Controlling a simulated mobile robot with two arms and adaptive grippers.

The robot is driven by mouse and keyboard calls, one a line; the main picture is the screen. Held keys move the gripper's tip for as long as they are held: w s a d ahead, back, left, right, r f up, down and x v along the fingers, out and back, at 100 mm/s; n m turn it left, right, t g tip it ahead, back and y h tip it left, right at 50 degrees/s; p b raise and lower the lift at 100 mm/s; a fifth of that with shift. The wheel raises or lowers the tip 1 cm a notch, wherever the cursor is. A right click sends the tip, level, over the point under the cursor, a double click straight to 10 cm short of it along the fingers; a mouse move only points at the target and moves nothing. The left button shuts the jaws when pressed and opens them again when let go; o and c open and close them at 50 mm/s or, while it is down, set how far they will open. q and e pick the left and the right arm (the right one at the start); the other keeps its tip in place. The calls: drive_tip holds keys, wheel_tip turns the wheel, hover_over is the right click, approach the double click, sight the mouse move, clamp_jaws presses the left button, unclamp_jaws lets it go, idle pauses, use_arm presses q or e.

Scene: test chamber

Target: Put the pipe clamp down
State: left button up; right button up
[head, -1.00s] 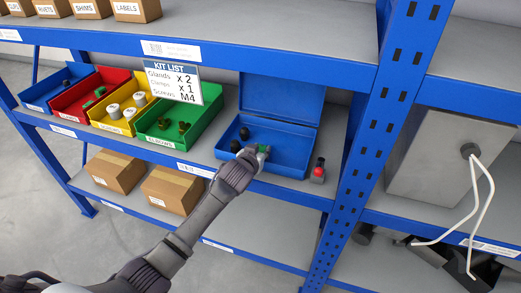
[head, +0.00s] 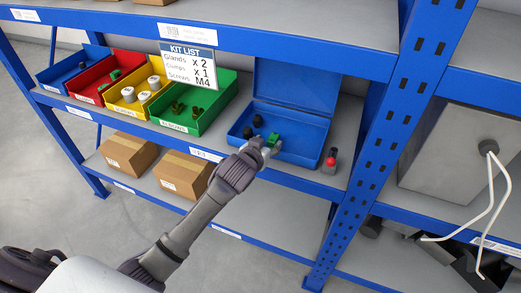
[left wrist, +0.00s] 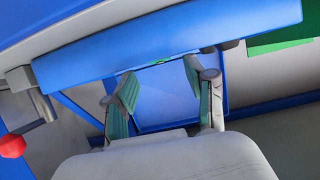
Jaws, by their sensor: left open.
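The green pipe clamp (head: 275,138) lies in the open blue case (head: 300,148), near its front left. A thin green sliver of it shows in the left wrist view (left wrist: 160,62). My left gripper (head: 268,149) is at the front edge of the case, right beside the clamp. In the left wrist view its two fingers (left wrist: 163,95) are apart, with nothing held between them. Two dark glands (head: 251,127) sit in the case to the left of the clamp. My right gripper is not in view.
Blue, red (head: 95,84), yellow (head: 140,95) and green (head: 195,105) bins stand left of the case. A kit list sign (head: 188,65) hangs above. A red-topped part (head: 330,160) stands right of the case. A blue upright (head: 385,130) bounds the shelf.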

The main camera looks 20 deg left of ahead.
use_arm(q)
drive_tip(key=v, duration=0.6)
drive_tip(key=s+f+m+g, duration=0.15)
drive_tip(key=s+f, duration=0.45)
drive_tip(key=f, duration=0.6)
drive_tip(key=s+f+g, duration=0.2)
drive_tip(key=s+f, duration=0.4)
drive_tip(key=f, duration=0.7)
drive_tip(key=s+f+g, duration=0.2)
drive_tip(key=s+f, duration=0.4)
drive_tip(key=f, duration=0.6)
drive_tip(key=s+a+f+g, duration=0.1)
drive_tip(key=s+f, duration=0.4)
drive_tip(key=s, duration=0.5)
drive_tip(key=s+a+f+g, duration=0.1)
drive_tip(key=s+f+g, duration=0.2)
drive_tip(key=s+f, duration=0.3)
drive_tip(key=s+a+f+g, duration=0.1)
drive_tip(key=s+f+g, duration=0.2)
drive_tip(key=s, duration=1.2)
wheel_tip(320, 180, down, 3)
drive_tip(key=shift+s+a, duration=0.15)
drive_tip(key=shift+s, duration=0.2)
drive_tip(key=shift+m, duration=0.25)
